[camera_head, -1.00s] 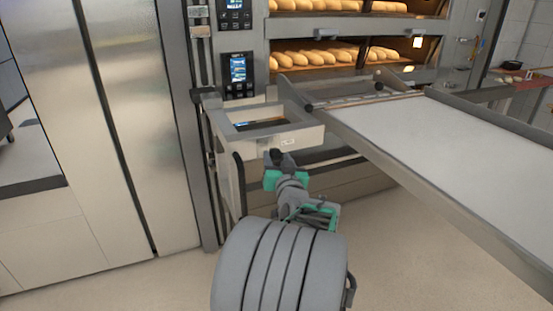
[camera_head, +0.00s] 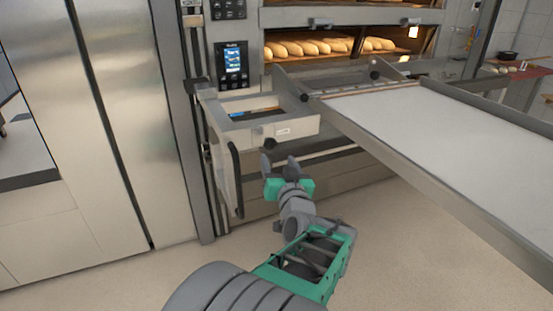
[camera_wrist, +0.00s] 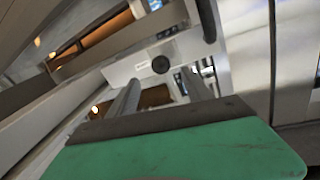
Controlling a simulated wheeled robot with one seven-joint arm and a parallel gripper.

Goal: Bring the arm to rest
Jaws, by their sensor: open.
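My gripper (camera_head: 279,165) is open and empty in the head view. Its two dark fingers point up toward the oven's small box-like tray (camera_head: 296,130), just below and in front of its front face. I cannot tell the exact gap between them. My arm reaches forward from the bottom of the picture, with green and grey links. In the wrist view the tray's pale front with a round black knob (camera_wrist: 161,64) shows beyond the two fingers, and nothing is between the fingers.
The deck oven (camera_head: 320,45) holds loaves (camera_head: 310,47) on a lit deck. A long white loader table (camera_head: 440,130) runs out to the right. A tall steel cabinet (camera_head: 120,110) stands at the left. The floor (camera_head: 400,260) at the lower right is clear.

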